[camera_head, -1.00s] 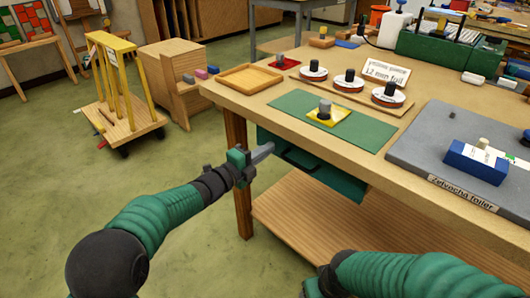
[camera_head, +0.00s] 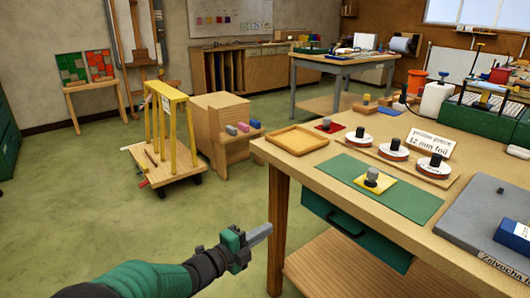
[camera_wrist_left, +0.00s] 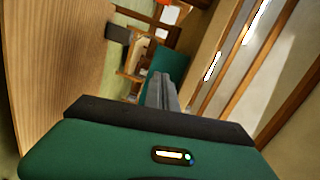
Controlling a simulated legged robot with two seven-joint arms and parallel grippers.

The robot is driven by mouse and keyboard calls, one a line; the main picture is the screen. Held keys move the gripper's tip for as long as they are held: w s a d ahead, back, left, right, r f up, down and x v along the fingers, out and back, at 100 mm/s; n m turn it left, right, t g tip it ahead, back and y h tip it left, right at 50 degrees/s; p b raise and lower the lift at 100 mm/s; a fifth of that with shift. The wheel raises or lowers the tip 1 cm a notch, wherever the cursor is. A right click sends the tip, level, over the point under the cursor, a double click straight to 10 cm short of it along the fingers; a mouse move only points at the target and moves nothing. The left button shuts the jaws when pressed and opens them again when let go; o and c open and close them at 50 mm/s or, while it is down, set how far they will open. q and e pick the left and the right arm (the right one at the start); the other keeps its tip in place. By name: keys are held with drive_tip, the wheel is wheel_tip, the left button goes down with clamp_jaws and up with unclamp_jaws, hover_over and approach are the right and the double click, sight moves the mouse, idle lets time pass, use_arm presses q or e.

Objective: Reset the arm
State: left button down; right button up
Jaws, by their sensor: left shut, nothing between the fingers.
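My left gripper (camera_head: 258,236) is shut and empty in the head view. It is in the air in front of the wooden workbench (camera_head: 284,164), left of its front leg and below the tabletop. Its closed fingers also show in the left wrist view (camera_wrist_left: 162,92), pointing away past a wooden surface on the left. My left forearm comes in from the lower left in green and black. My right arm and gripper are not in the head view.
The workbench has a green drawer (camera_head: 355,228), a green mat (camera_head: 345,174), a wooden tray (camera_head: 296,139) and foil reels (camera_head: 395,149) on it. A yellow-posted cart (camera_head: 172,160) and a wooden cabinet (camera_head: 213,118) stand farther back. The green floor (camera_head: 90,225) at left is clear.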

use_arm(q)
drive_tip(key=s+a+f+n+g+y, duration=0.1)
drive_tip(key=s+a+f+n+y, duration=0.3)
drive_tip(key=a+n, duration=0.4)
drive_tip(key=s+a+f+n+y, duration=0.3)
drive_tip(key=a+f+n+y, duration=0.2)
drive_tip(key=a+n+y, duration=0.2)
drive_tip(key=s+a+f+n+g+y, duration=0.1)
drive_tip(key=s+a+f+n+g, duration=0.2)
drive_tip(key=s, duration=0.4)
drive_tip(key=s+a+f+n+g, duration=0.15)
drive_tip(key=s+n, duration=0.25)
drive_tip(key=s, duration=0.4)
drive_tip(key=s+a+f+n+g+y, duration=0.1)
drive_tip(key=s+a+f+n+g, duration=0.2)
drive_tip(key=s, duration=0.4)
wheel_tip(320, 180, up, 31)
drive_tip(key=d+n+p, duration=0.1)
drive_tip(key=p, duration=3)
drive_tip(key=shift+d, duration=0.25)
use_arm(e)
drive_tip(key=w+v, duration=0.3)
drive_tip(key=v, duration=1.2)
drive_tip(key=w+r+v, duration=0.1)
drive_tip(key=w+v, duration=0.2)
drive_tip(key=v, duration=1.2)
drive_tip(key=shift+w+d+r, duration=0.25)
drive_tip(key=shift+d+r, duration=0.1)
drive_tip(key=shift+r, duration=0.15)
